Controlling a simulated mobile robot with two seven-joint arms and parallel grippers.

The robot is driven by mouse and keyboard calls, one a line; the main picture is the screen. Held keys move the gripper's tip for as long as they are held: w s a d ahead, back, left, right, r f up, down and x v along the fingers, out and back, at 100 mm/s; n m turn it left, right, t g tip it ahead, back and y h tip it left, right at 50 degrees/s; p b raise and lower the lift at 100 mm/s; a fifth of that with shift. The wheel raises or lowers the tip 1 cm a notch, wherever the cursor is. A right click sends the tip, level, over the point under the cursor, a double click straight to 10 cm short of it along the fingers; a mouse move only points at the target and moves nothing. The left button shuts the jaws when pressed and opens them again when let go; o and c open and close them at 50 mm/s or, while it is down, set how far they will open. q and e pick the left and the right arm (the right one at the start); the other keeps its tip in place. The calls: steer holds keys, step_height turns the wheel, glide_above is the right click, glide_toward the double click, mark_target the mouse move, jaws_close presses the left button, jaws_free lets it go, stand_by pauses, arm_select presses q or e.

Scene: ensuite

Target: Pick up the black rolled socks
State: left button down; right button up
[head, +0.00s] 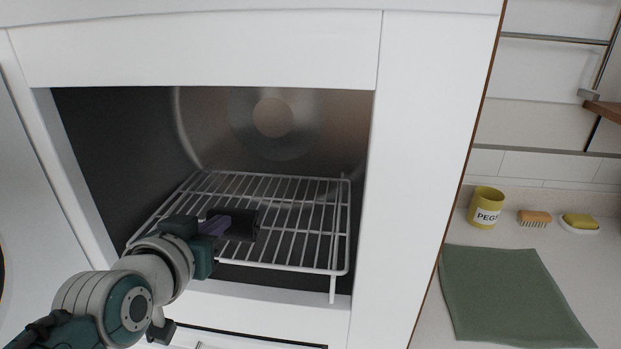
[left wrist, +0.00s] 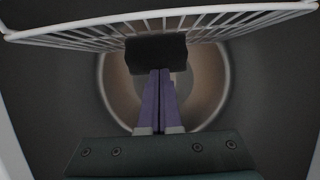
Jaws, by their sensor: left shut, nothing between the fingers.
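The black rolled socks (head: 243,225) are a dark, box-like bundle at the white wire rack (head: 300,269) inside a dark recessed compartment. They also show in the left wrist view (left wrist: 156,53), right at the fingertips and in front of the rack wires. My left gripper (head: 228,224) reaches into the compartment from the left. Its purple fingers are shut together, with the tips against or just short of the socks; I cannot tell if they touch. The fingers also show in the left wrist view (left wrist: 160,72). My right gripper is not in view.
White walls frame the opening, with a white panel (head: 430,150) on its right. On the counter at right are a yellow peg pot (head: 486,208), a brush (head: 534,218), a yellow soap on a dish (head: 579,222) and a green cloth (head: 510,297). The rack's right side is clear.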

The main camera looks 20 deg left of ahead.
arm_select(q)
steer(key=shift+r, duration=0.5)
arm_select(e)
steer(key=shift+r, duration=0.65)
arm_select(q)
steer(key=s+d, duration=0.3)
steer(key=s, duration=0.8)
steer(key=shift+s, duration=0.35)
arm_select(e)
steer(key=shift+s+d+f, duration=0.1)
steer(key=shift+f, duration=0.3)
arm_select(q)
steer(key=c, duration=1.6)
jaws_free()
steer(key=shift+a, duration=0.1)
